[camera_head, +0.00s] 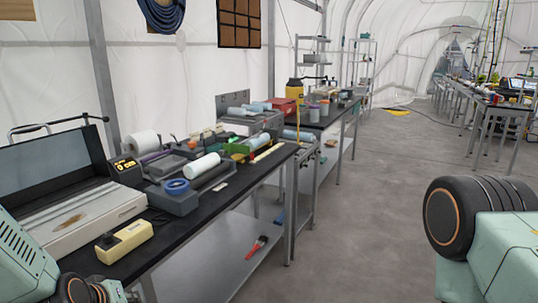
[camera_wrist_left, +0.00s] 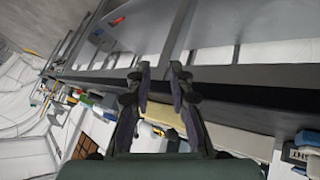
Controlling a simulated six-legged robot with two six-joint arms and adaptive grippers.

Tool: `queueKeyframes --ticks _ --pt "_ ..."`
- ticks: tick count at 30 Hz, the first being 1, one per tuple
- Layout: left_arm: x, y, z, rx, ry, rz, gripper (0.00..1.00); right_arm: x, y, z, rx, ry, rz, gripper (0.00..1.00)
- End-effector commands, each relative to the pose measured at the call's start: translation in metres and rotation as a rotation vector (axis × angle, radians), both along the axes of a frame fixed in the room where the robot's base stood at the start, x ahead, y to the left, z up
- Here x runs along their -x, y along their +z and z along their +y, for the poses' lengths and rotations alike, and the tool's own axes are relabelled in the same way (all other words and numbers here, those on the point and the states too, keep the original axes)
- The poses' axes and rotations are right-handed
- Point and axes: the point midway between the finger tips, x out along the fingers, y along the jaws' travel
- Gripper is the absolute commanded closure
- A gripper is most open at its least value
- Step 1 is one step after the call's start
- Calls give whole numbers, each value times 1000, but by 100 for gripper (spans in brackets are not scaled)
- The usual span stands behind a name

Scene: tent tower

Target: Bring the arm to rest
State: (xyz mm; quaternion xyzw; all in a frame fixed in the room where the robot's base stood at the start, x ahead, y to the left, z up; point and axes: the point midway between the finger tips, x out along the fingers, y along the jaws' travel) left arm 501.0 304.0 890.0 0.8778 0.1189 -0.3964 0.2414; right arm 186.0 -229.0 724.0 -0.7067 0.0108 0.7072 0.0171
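My left arm (camera_head: 28,262) shows at the lower left of the head view, close to the near end of the black-topped workbench (camera_head: 215,210). Its gripper fingers are not clear there. In the left wrist view my left gripper (camera_wrist_left: 161,68) has its two dark fingers apart, with nothing between the tips. Behind the fingers are the bench edge and a pale yellow block (camera_wrist_left: 160,112). My right arm (camera_head: 490,235) shows at the lower right of the head view, over the floor. Its gripper is out of view.
The bench holds a pale yellow device (camera_head: 124,241), an open grey-white case (camera_head: 82,215), a white cylinder (camera_head: 202,166) and a blue tape roll (camera_head: 177,186). A red-handled tool (camera_head: 257,245) lies on the lower shelf. The grey floor (camera_head: 370,215) in the middle is clear.

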Motion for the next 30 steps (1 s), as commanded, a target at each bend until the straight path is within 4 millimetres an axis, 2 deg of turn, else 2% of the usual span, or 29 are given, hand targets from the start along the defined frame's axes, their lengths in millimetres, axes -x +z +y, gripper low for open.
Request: queueKeyframes --ticks 1,6,8,12,16,18,21,24,30 --pt "24 -29 -12 -31 -50 59 79 0 -7 0 0 0 0 100" --pt "106 -99 -43 -104 -201 239 79 0 -19 0 0 0 0 100" --pt "137 -120 -52 -120 -253 307 79 0 -24 0 0 0 0 100" --pt "214 -162 -68 -145 -366 476 79 0 -34 0 0 0 0 100" --pt "273 -191 -75 -159 -446 610 79 0 -43 0 0 0 0 100" --pt "293 -203 -77 -165 -477 656 79 0 -46 0 0 0 0 100" --pt "310 -212 -78 -164 -494 695 79 0 -49 0 0 0 0 100" --pt "316 -214 -78 -160 -493 708 79 0 -49 0 0 0 0 100" --pt "316 -213 -77 -160 -492 707 79 0 -48 0 0 0 0 100"
